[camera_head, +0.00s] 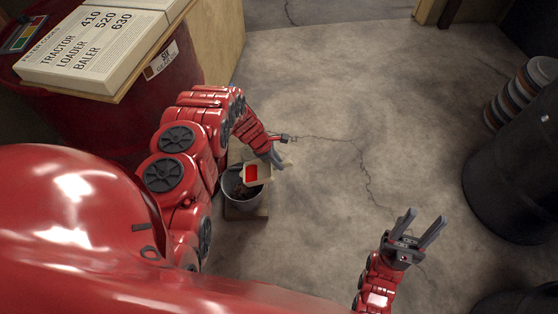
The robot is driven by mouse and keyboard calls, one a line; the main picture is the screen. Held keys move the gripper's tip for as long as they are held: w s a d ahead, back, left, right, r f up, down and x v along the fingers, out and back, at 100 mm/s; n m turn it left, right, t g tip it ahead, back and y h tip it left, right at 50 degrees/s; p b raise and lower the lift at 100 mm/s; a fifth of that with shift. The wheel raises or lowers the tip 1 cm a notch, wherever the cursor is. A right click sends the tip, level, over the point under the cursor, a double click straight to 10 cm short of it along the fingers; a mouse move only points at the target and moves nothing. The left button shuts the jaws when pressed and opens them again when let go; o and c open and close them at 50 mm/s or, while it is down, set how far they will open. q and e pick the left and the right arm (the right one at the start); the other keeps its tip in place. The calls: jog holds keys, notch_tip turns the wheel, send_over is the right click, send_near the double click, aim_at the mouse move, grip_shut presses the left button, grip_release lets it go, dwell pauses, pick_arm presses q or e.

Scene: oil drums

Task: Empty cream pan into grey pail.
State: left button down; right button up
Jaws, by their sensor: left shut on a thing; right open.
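The cream pan (258,182) is a small pale, square-edged vessel with a red patch showing in it. My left gripper (275,158) is shut on it and holds it over the grey pail, overlapping the pail's upper right part in the picture. How far the pan is tilted is hard to tell. The grey pail (231,197) is round and stands on a wooden base; its inside holds something dark that I cannot make out. My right gripper (424,228) is open and empty, over the floor at the lower right, well apart from pan and pail.
The wooden base (247,213) under the pail sits on the concrete floor (330,100). A red drum (60,110) with a manual box (95,48) on top stands upper left. Black drums (515,170) stand at the right. The middle floor is clear.

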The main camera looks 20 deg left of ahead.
pick_arm(q)
jog(key=shift+a+r+h+p, duration=0.35)
jog(key=shift+r+p, duration=0.4)
jog(key=shift+p, duration=0.8)
jog(key=shift+s+a+r+t+h+p, duration=0.35)
jog(key=shift+r+h+p, duration=0.25)
jog(key=shift+p, duration=0.45)
jog(key=shift+s+a+r+t+h+p, duration=0.15)
jog(key=shift+a+r+t+h+p, duration=0.2)
jog(key=shift+a+r+h+p, duration=0.25)
jog(key=s+a+r+t+h+b, duration=0.2)
jog(key=a+h+b, duration=0.4)
jog(key=b, duration=0.6)
jog(key=shift+s+a+r+t, duration=0.3)
jog(key=shift+s+a+r, duration=0.5)
jog(key=shift+r, duration=0.35)
dwell(1.2)
jog(key=shift+a+r+b, duration=0.1)
jog(key=shift+a+b, duration=0.05)
jog(key=shift+b, duration=0.3)
dwell(0.8)
